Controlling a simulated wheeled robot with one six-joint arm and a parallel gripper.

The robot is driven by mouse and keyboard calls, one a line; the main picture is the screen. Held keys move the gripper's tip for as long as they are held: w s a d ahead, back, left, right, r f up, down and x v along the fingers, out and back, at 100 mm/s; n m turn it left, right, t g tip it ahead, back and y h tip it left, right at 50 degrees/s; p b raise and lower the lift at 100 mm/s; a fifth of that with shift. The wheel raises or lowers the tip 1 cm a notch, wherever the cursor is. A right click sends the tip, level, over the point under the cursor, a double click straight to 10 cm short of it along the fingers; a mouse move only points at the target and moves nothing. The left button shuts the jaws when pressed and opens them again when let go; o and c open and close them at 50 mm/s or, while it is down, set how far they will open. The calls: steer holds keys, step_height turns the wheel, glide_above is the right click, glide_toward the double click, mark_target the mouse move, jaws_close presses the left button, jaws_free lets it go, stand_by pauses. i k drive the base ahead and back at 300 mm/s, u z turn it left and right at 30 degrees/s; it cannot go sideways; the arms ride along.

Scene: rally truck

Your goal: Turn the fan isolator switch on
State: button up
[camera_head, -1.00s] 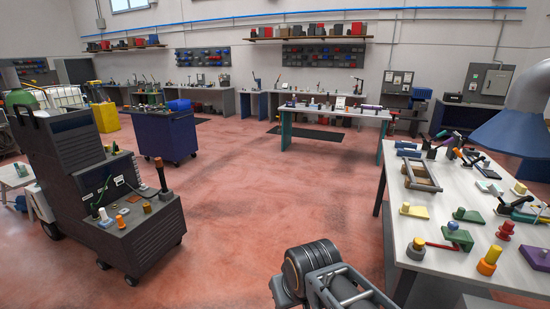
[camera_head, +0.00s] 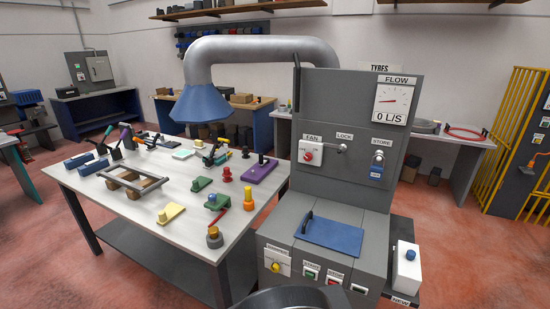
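The fan isolator switch (camera_head: 308,157) is a small red knob on a white plate, under a "FAN" label on the upright face of a grey cabinet (camera_head: 350,105). The markings beside the knob are too small to read surely, and I cannot tell which position it points to. A "LOCK" label and a small metal part (camera_head: 342,148) sit just right of it. A dial (camera_head: 392,103) at the upper right is marked "FLOW" and reads 0 L/S. Only a dark rounded part of my arm shows at the bottom edge; my gripper is not in view.
The cabinet's lower ledge has a blue flap (camera_head: 329,234), a yellow knob (camera_head: 276,267) and labelled buttons. A white box with a blue knob (camera_head: 410,254) stands at its right. A cluttered white workbench (camera_head: 150,230) is at left, with a blue hood (camera_head: 201,105) above.

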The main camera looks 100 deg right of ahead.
mark_target(308, 157)
steer(key=z, duration=3.8)
steer(key=i, duration=1)
